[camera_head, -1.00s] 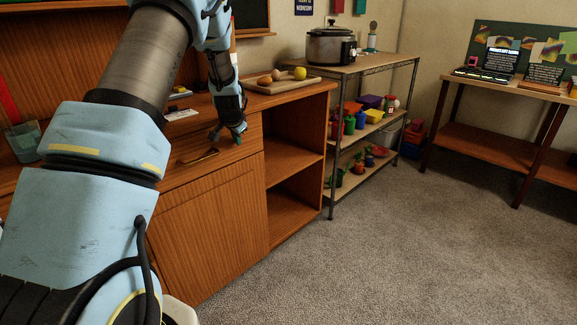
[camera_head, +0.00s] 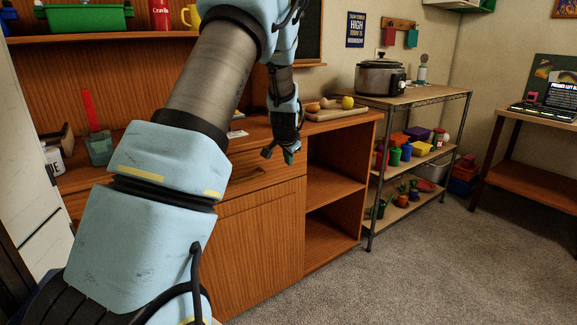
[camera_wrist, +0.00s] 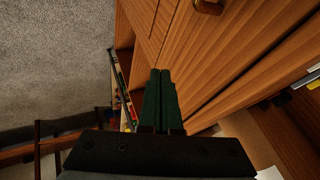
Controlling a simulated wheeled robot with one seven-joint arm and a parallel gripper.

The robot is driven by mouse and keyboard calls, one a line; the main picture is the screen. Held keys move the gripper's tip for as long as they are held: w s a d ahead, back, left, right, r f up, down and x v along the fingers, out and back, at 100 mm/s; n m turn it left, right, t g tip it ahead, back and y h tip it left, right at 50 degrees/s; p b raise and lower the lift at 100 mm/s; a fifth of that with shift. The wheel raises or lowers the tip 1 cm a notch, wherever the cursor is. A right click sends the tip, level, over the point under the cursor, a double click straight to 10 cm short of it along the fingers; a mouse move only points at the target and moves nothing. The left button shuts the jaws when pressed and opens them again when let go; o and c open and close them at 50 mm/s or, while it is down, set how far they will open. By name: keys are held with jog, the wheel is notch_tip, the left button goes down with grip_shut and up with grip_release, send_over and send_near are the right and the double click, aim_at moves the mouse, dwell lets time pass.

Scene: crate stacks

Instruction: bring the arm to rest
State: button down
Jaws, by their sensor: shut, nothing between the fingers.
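My gripper (camera_head: 278,154) hangs at the end of my blue arm, in front of the wooden cabinet (camera_head: 255,225), close to its drawer front. In the wrist view my gripper (camera_wrist: 160,75) shows two dark green fingers side by side, shut with nothing between them. The wrist view looks down along the cabinet front, with a drawer handle (camera_wrist: 208,6) at the top. In the head view my arm covers part of the cabinet and its counter.
A tray (camera_head: 335,116) with a yellow fruit and other food stands on the counter's right end. A metal shelf rack (camera_head: 370,200) with a slow cooker (camera_head: 380,78) and colourful items stands to the right. A wooden table (camera_head: 520,179) is at far right. The carpet (camera_head: 430,270) in front is clear.

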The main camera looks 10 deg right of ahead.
jog(key=s+a+r+n+g+p, duration=0.1)
jog(key=s+a+r+n+p, duration=0.2)
jog(key=s+a+r, duration=0.35)
jog(key=s+a+r+n+g+p, duration=0.2)
jog(key=s+a+r+p, duration=0.15)
jog(key=s+a, duration=0.45)
jog(key=s+a+r+n+g+p, duration=0.1)
jog(key=s+a+n+p, duration=0.1)
jog(key=s, duration=0.7)
jog(key=s+a+r+n+g+y+p, duration=0.1)
jog(key=s+a+r+n+p, duration=0.1)
jog(key=s, duration=0.7)
jog(key=a+n, duration=0.1)
jog(key=a, duration=0.1)
jog(key=shift+s+a+r+g, duration=0.15)
jog(key=shift+s+a+g, duration=0.15)
